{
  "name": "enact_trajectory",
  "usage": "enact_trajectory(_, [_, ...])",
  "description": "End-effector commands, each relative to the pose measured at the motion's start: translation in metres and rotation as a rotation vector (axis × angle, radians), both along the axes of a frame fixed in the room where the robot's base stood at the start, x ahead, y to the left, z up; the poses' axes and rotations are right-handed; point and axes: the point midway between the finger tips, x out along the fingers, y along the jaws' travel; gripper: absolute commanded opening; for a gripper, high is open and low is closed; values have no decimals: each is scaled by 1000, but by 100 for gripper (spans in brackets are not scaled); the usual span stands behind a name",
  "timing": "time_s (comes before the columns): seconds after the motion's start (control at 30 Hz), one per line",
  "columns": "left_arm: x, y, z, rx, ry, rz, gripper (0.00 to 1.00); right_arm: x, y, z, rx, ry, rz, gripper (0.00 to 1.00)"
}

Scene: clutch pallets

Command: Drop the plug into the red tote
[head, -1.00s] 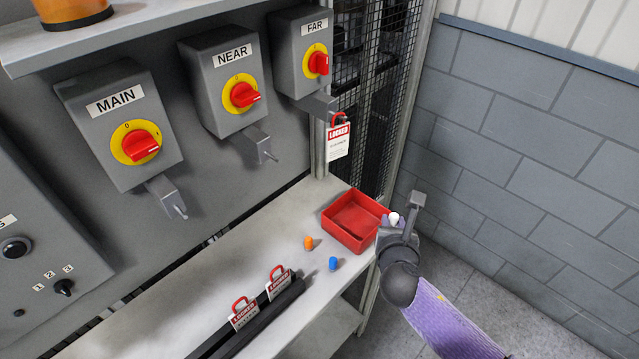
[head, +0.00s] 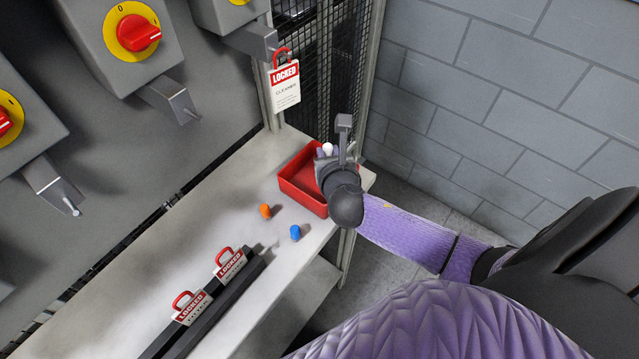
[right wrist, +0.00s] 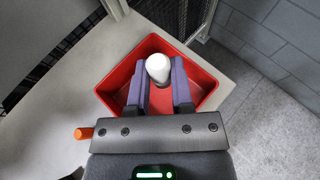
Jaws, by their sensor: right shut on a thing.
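The white plug (head: 327,148) is held between the fingertips of my right gripper (head: 326,155), which is shut on it. The plug also shows in the right wrist view (right wrist: 158,68), with its rounded white top between the two purple fingers. The red tote (head: 299,186) stands at the far right end of the bench. In the right wrist view the tote (right wrist: 207,82) lies below the fingers, and the plug is seen over its inside. My right gripper and wrist hide the tote's right part in the head view. My left gripper is not in view.
An orange plug (head: 265,211) and a blue plug (head: 295,232) stand on the bench (head: 215,205) beside the tote. Two red padlocks with LOCKED tags (head: 230,264) sit at a dark rack. Another LOCKED tag (head: 285,85) hangs by the mesh. A block wall (head: 480,100) is at right.

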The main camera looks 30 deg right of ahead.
Motion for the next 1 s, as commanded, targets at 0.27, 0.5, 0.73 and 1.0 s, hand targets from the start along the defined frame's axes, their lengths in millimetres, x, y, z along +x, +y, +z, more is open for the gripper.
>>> enact_trajectory(0.27, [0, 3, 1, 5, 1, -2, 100, 0, 0, 1, 0, -1, 0, 40])
enact_trajectory(0.5, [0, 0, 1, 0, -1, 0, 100, 0, 0, 1, 0, 0, 0, 69])
enact_trajectory(0.73, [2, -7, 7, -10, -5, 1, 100, -12, 5, 7, -1, 1, 3, 69])
enact_trajectory(1.0, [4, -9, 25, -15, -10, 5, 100, -69, 27, 33, 2, 1, 3, 69])
